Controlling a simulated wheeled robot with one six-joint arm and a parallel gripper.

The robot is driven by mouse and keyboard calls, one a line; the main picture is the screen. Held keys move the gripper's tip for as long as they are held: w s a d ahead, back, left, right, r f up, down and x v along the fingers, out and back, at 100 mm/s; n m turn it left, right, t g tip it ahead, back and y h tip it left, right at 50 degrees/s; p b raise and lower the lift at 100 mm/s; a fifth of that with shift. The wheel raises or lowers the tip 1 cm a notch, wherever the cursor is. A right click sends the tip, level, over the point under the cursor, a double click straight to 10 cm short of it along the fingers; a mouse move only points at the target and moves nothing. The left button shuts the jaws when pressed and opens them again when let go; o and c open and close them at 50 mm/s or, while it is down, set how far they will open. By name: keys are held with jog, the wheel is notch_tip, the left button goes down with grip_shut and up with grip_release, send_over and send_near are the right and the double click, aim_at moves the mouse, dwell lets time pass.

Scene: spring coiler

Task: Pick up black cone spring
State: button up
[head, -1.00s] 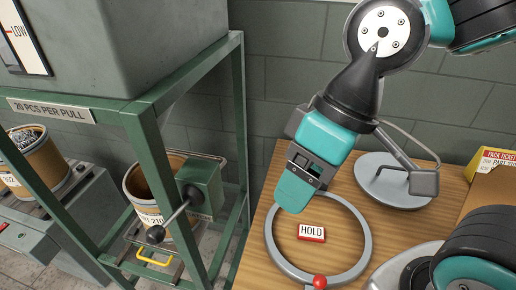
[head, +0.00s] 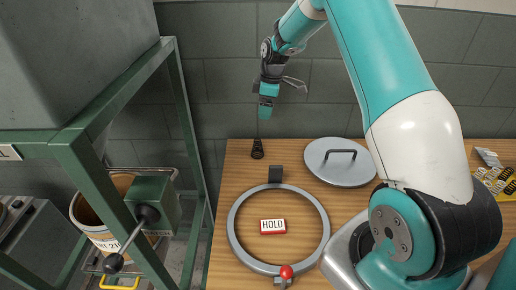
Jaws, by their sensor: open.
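A small black cone-shaped piece (head: 257,149), which looks like the black cone spring, stands upright near the back edge of the wooden table (head: 222,235). Its coils are too small to make out. My gripper (head: 265,112) points down above it and slightly to the right in the picture, with a visible gap between them. The gripper is open and holds nothing. The space between its fingers is hard to see at this distance.
A grey ring (head: 236,237) with a red knob (head: 286,272) and black block (head: 276,174) surrounds a HOLD sign (head: 272,226). A round grey lid (head: 335,172) lies right of the cone. A green frame (head: 88,190) with a lever and bucket (head: 92,225) stands left.

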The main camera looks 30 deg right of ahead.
aim_at(258, 140)
jog(key=f+p, duration=0.1)
jog(key=f, duration=0.2)
jog(key=a+f+p, duration=0.1)
jog(key=f, duration=0.2)
jog(key=f+p, duration=0.1)
jog(key=f, duration=0.3)
jog(key=shift+w+a, duration=0.2)
jog(key=shift+w, duration=0.2)
jog(key=shift+w+a+f+p, duration=0.15)
jog(key=shift+f+p, duration=0.45)
jog(key=shift+f, duration=0.3)
jog(key=shift+s+a+f+p, duration=0.1)
jog(key=shift+a+f+p, duration=0.1)
jog(key=shift+f+p, duration=0.55)
jog(key=shift+w+a+f+p, duration=0.15)
jog(key=shift+f+p, duration=0.3)
jog(key=shift+f, duration=0.55)
jog(key=shift+c, duration=0.4)
jog(key=c, duration=0.9)
